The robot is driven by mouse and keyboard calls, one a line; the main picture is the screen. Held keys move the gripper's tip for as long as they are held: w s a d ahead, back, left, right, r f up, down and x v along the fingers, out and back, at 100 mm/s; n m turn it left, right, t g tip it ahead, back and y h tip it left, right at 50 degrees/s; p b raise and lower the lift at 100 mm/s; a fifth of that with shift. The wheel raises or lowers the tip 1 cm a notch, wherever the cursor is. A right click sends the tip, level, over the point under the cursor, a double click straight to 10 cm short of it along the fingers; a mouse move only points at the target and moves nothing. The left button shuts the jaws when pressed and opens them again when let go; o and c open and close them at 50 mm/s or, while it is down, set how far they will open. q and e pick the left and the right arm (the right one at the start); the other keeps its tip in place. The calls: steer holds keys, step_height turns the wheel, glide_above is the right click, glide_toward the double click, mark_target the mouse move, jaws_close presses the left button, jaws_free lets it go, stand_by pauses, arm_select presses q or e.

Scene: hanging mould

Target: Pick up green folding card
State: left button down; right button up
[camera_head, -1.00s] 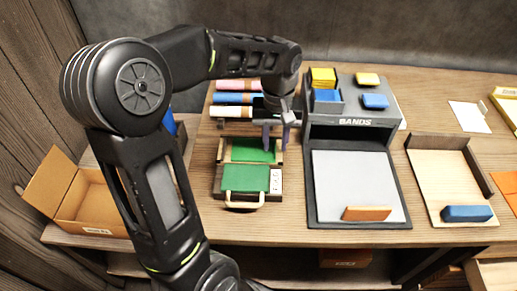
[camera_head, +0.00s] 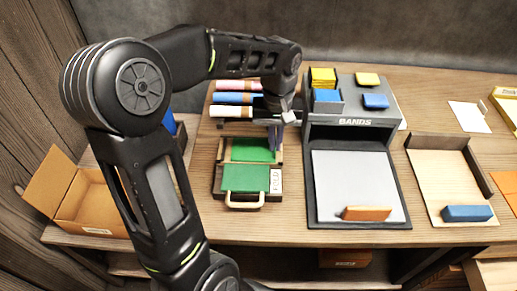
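The green folding card shows as two green panels in a shallow wooden holder on the table: a front panel (camera_head: 246,178) and a back panel (camera_head: 252,150). The holder has a pale handle at its front and a white label (camera_head: 276,181) reading FOLD. My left gripper (camera_head: 275,148) points down at the right end of the back panel. Its fingers look close together from this side. I cannot tell whether they touch the card or hold its edge. My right gripper is not in view.
A dark BANDS stand (camera_head: 352,131) with a grey pad is close on the right of the gripper. Coloured rolls (camera_head: 238,98) lie behind the card. An open cardboard box (camera_head: 92,200) is at the left. A wooden tray (camera_head: 440,180) with a blue block is at the right.

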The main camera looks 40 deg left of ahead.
arm_select(q)
steer(key=shift+r, duration=0.1)
step_height(320, 180, up, 10)
stand_by(0.7)
stand_by(0.5)
